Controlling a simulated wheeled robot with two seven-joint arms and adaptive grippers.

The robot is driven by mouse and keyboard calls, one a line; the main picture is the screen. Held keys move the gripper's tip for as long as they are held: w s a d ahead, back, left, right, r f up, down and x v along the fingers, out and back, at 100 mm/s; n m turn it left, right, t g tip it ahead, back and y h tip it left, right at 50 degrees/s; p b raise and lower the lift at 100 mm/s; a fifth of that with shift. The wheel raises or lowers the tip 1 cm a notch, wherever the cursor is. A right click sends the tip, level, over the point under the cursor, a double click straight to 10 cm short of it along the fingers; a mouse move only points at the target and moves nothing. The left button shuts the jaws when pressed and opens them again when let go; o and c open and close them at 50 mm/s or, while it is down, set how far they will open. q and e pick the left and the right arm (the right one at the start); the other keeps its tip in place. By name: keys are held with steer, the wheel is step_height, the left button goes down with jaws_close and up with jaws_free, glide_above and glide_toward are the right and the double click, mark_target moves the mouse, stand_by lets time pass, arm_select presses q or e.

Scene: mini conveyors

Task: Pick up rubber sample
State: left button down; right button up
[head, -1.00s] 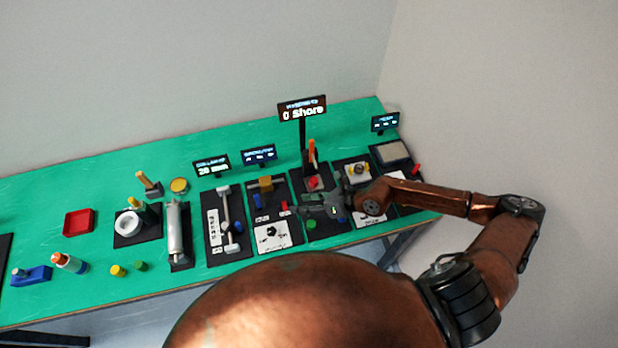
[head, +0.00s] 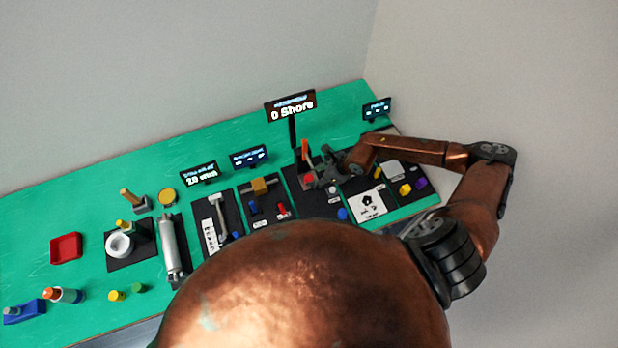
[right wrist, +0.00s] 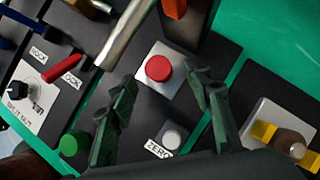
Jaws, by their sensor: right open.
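The sample is a short red cylinder (right wrist: 158,68) standing upright on a light metal plate (right wrist: 150,92) in the right wrist view. I take it for the rubber sample, as it sits at the station with the "0 Shore" display (head: 292,107). My right gripper (right wrist: 160,82) is open, with its dark fingers on either side of the near part of the plate. The red cylinder shows beyond and between the fingertips, not gripped. My left gripper is not in view.
An orange upright part (right wrist: 174,8) of the tester stands just behind the sample. A grey ZERO button (right wrist: 171,138) and a green button (right wrist: 70,145) lie near the fingers. A neighbouring station with a yellow clamp (right wrist: 264,131) is to the right.

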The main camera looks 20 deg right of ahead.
mark_target(310, 178)
steer(key=x, duration=0.2)
steer(key=shift+w+a+f, duration=0.2)
steer(key=shift+a+f, duration=0.05)
steer(key=shift+w+a+f, duration=0.1)
steer(key=shift+a+f, duration=0.05)
steer(key=shift+f, duration=0.25)
steer(key=c, duration=1.2)
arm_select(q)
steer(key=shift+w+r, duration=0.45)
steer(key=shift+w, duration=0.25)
arm_select(e)
steer(key=shift+c, duration=0.2)
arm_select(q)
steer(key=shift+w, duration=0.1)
arm_select(e)
steer(key=shift+r, duration=0.1)
